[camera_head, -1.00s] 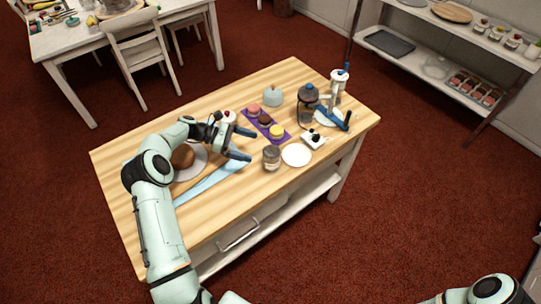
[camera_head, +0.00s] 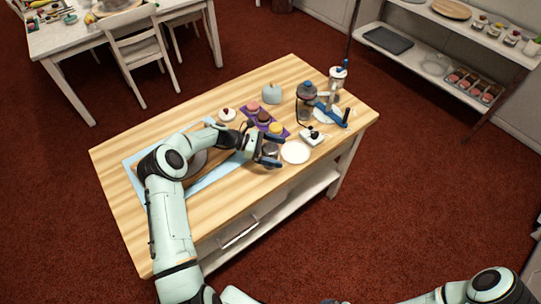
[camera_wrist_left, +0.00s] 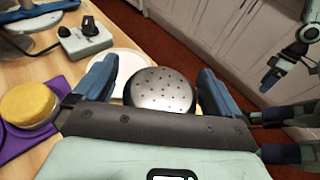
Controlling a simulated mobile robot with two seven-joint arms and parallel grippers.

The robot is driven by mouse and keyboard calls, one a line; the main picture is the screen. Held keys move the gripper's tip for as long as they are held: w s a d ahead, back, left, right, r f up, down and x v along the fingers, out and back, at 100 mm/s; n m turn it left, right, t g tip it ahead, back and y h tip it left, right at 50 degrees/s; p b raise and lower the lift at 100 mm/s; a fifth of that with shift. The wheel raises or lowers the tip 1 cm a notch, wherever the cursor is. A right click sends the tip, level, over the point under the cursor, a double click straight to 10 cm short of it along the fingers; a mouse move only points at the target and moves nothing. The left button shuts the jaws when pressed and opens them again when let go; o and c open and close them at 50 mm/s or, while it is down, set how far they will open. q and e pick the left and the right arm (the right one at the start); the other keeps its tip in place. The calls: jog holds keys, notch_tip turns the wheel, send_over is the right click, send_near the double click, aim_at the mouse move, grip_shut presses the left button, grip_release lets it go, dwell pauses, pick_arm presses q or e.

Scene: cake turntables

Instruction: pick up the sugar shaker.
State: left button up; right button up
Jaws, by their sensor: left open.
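The sugar shaker (camera_head: 270,149) stands on the wooden table, partly hidden by my left gripper (camera_head: 271,151) in the head view. In the left wrist view its round metal lid (camera_wrist_left: 160,90), dotted with small holes, shows between the two blue fingers of my left gripper (camera_wrist_left: 156,72).
A white plate (camera_head: 296,152) lies just beside the shaker. A small white box with black knobs (camera_head: 312,137) stands behind the plate. A purple mat (camera_head: 249,116) with several cakes is close to the gripper. A blender-like jar (camera_head: 306,103) stands farther back.

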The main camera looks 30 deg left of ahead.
pick_arm(q)
jog(key=shift+c, duration=0.3)
jog(key=c, duration=1.2)
jog(key=shift+r, duration=0.1)
jog(key=shift+c, duration=0.2)
